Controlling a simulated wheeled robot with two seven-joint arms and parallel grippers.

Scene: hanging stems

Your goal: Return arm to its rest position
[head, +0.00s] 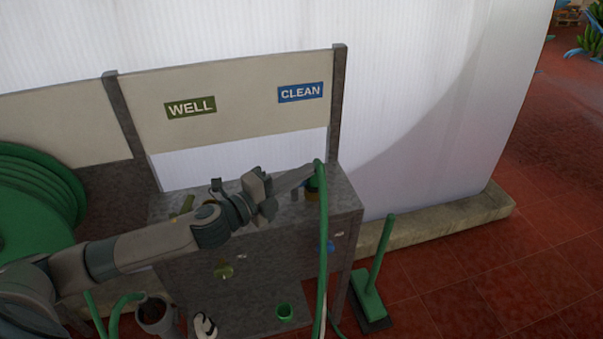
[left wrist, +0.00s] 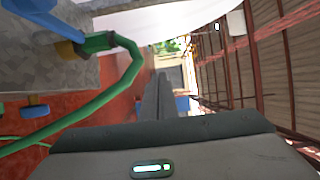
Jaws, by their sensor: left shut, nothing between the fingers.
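My left arm comes in from the left in the head view, stretched across the front of a grey metal stand (head: 270,245). My left gripper (head: 306,172) is at its far end, over the stand's top, close to a green hose (head: 323,225). The fingers are shut and empty; they also show pressed together in the left wrist view (left wrist: 161,92). In that view the hose (left wrist: 125,75) hangs from a green connector on a brass fitting (left wrist: 68,49), left of the fingers and apart from them. My right gripper is not in view.
Signs read WELL (head: 190,107) and CLEAN (head: 301,92) on a board behind the stand. A green hose reel (head: 35,190) is at left. A green brush (head: 372,285) stands on the red tiled floor at right, where the floor is otherwise open.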

